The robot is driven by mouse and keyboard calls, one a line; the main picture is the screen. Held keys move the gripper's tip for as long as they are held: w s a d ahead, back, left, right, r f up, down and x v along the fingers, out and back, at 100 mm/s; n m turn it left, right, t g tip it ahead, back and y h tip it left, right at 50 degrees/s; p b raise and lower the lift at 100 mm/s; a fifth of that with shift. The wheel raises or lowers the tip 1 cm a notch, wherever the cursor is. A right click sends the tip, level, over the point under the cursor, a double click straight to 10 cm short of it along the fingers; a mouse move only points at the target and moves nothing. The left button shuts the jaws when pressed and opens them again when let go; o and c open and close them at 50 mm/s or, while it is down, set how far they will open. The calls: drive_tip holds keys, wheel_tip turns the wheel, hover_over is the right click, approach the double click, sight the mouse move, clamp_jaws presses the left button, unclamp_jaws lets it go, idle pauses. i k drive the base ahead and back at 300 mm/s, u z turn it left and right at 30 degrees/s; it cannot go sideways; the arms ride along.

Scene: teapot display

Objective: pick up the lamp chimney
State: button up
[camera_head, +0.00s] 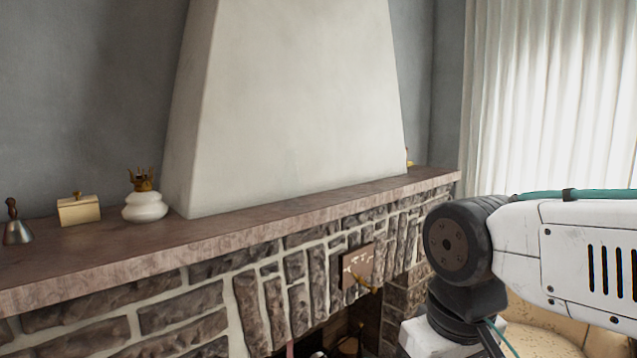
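I cannot make out a lamp chimney in the head view. A white, rounded oil lamp base (145,207) with a brass, crown-like burner (142,179) stands upright on the stone mantel, left of the chimney breast. No glass shows above the burner. My arm comes in from the right, in front of the fireplace, well apart from the lamp base. My gripper is out of view.
A small cream box (79,209) and a metal handbell (17,226) stand left of the lamp on the mantel (250,222). A small gold object (409,160) sits near its right end. The mantel's front strip is clear. Below are rough stonework (180,302) and the fireplace opening.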

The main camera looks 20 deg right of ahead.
sight(292, 185)
drive_tip(key=z, duration=1.1)
drive_tip(key=i, duration=0.5)
drive_tip(key=u, duration=0.8)
